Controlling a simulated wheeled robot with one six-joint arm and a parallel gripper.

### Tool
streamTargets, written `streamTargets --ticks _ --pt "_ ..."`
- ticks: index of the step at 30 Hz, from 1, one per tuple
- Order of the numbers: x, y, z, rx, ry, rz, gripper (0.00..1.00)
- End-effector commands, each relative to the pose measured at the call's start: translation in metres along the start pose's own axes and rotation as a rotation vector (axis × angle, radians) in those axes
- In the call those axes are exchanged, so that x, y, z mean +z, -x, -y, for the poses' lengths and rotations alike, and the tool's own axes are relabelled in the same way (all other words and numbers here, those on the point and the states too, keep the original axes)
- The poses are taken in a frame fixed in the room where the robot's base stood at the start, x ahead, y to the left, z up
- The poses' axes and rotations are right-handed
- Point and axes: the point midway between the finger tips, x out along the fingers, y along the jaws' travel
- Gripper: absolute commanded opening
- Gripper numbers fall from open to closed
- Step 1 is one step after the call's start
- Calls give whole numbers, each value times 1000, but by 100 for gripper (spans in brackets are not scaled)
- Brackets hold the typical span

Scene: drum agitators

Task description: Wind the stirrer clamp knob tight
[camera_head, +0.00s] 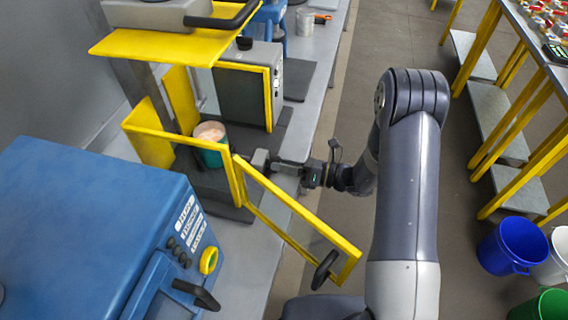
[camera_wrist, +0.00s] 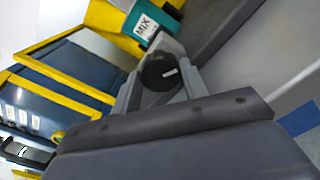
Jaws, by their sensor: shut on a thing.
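The clamp knob (camera_wrist: 158,71) is a round black knob with a white mark, seen end-on in the wrist view. My gripper (camera_wrist: 161,82) is shut on it, one grey finger at each side. In the head view my gripper (camera_head: 280,166) reaches leftward to a grey clamp block (camera_head: 260,158) beside the yellow frame, and the knob is hard to make out there. A teal pot labelled MIX (camera_wrist: 146,24) stands just beyond the knob. In the head view the pot (camera_head: 211,145) sits inside the yellow guard, with pale contents at its top.
A yellow-framed guard door (camera_head: 300,207) with a black handle stands open, close in front of my arm. A blue machine (camera_head: 98,235) fills the lower left. A grey control box (camera_head: 243,92) stands behind the pot. Buckets (camera_head: 512,246) stand on the floor at right.

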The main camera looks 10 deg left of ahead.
Motion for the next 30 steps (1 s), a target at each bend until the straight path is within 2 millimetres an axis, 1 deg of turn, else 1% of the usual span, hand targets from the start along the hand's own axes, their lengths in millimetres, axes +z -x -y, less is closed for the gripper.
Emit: streamTargets --ticks 6,19,20,21,23,30 --pt "0 0 0 0 -44 0 19" --pt "0 0 0 0 -51 0 19" --pt "0 0 0 0 -51 0 44" --pt "0 0 0 0 -50 0 47" --pt "0 0 0 0 -50 0 51" --pt "0 1 0 -1 -50 1 51"
